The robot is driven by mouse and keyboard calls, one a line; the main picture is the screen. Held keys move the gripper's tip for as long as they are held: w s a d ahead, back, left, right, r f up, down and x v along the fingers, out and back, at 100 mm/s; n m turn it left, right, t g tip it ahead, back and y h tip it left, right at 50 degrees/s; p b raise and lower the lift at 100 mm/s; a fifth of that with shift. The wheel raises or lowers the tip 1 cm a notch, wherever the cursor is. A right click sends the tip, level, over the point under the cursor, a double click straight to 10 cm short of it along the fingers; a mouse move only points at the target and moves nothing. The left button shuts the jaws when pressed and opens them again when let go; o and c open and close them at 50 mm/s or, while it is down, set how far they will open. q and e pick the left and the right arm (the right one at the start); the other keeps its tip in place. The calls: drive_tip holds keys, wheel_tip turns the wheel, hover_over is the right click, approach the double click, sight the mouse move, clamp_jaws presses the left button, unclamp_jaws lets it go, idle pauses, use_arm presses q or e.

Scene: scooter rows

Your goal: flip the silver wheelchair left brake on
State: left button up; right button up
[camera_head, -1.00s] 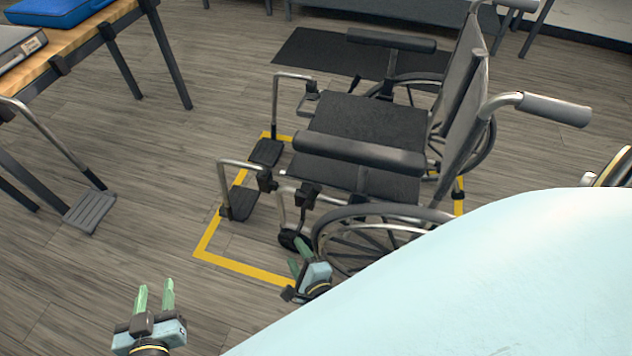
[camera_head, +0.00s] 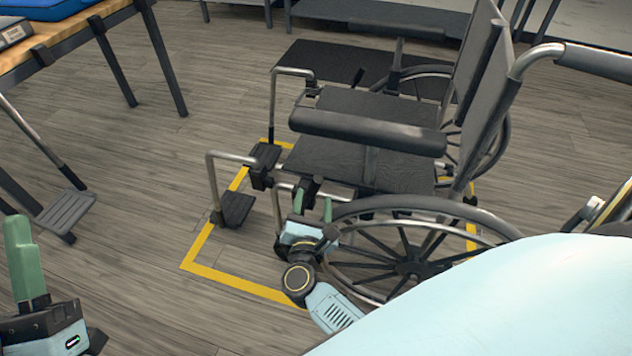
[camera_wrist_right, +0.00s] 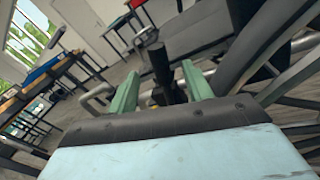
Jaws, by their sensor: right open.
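The silver wheelchair (camera_head: 365,135) stands facing left, its near large wheel (camera_head: 405,262) towards me. The near-side brake lever (camera_head: 311,186) is a dark upright stick ahead of that wheel; in the right wrist view it is the black post (camera_wrist_right: 160,65). My right gripper (camera_head: 313,208) is at this lever. Its green fingers (camera_wrist_right: 160,88) are apart, with the lever showing between them; whether they touch it I cannot tell. My left gripper (camera_head: 22,255) is low at the left edge, away from the wheelchair, partly cut off. Its finger gap is hidden.
Yellow tape (camera_head: 235,282) marks the floor around the wheelchair. A wooden-topped table (camera_head: 75,38) stands at the upper left, a footrest (camera_head: 66,212) below it. Another rim (camera_head: 598,208) shows at the right edge. Floor between left gripper and wheelchair is clear.

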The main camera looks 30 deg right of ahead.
sight(316, 180)
use_arm(q)
drive_tip(key=shift+s+a+r+t+h+b, duration=0.15)
drive_tip(key=shift+s+r+t+b, duration=0.15)
drive_tip(key=shift+s+t, duration=0.25)
drive_tip(key=shift+s+a+r+t+h+b, duration=0.1)
drive_tip(key=shift+s+r+t+h+b, duration=0.2)
drive_tip(key=shift+t, duration=0.35)
use_arm(e)
drive_tip(key=x, duration=0.7)
drive_tip(key=shift+w, duration=0.1)
use_arm(q)
drive_tip(key=shift+f, duration=0.1)
use_arm(e)
clamp_jaws()
